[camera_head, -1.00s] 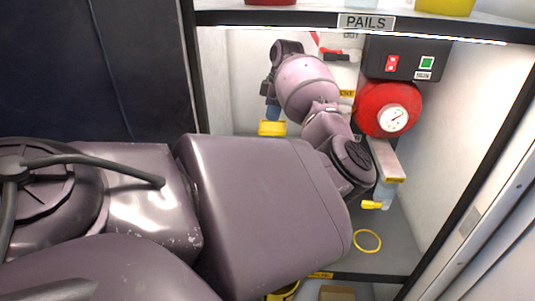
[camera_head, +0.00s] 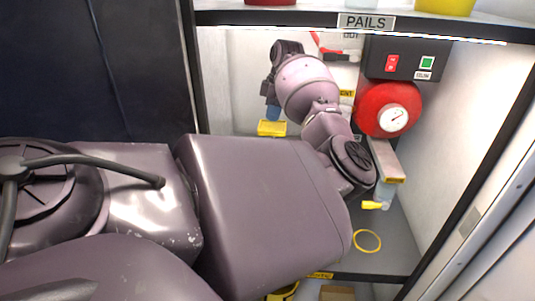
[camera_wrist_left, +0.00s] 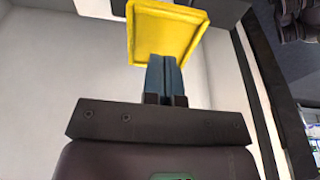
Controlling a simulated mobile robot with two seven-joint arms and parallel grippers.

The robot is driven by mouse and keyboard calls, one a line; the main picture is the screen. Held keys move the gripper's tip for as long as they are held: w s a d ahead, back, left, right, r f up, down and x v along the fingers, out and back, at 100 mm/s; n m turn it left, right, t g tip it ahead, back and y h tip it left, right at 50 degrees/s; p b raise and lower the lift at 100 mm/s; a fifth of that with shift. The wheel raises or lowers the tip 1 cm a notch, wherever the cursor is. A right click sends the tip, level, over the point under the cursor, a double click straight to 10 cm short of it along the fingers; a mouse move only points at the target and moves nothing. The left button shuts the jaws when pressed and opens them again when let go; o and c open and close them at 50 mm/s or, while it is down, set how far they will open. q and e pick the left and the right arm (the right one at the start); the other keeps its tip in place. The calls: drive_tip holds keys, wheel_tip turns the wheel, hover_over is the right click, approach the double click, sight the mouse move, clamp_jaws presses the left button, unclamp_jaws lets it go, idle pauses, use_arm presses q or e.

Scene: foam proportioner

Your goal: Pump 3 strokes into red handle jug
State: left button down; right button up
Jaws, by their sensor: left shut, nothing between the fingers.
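My left gripper (camera_head: 273,112) reaches into the bay below the shelf. In the left wrist view its blue fingers (camera_wrist_left: 165,75) are shut together with nothing between them. A yellow square plate (camera_wrist_left: 165,32) with a raised rim is right at the fingertips; I cannot tell whether they touch. The plate (camera_head: 271,129) also shows below the fingers in the head view. A white item with a red part (camera_head: 335,53) is partly hidden behind my left arm; I cannot tell whether it is the red handle jug. The pump is not clearly identifiable. My right gripper is not in view.
A red round vessel with a gauge (camera_head: 386,108) sits below a dark box with red and green buttons (camera_head: 406,58). A yellow-tipped nozzle (camera_head: 372,205) and a yellow ring (camera_head: 367,242) are lower right. The PAILS shelf (camera_head: 290,18) spans above. My arm hides much of the bay.

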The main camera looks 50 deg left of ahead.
sight(275, 127)
use_arm(q)
drive_tip(key=shift+f, duration=0.2)
idle(0.5)
drive_tip(key=shift+f, duration=3.05)
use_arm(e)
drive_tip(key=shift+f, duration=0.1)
use_arm(q)
drive_tip(key=shift+r+p, duration=2.25)
drive_tip(key=shift+r, duration=1.05)
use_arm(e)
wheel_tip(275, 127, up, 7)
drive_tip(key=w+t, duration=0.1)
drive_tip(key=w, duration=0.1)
use_arm(q)
drive_tip(key=shift+f, duration=0.2)
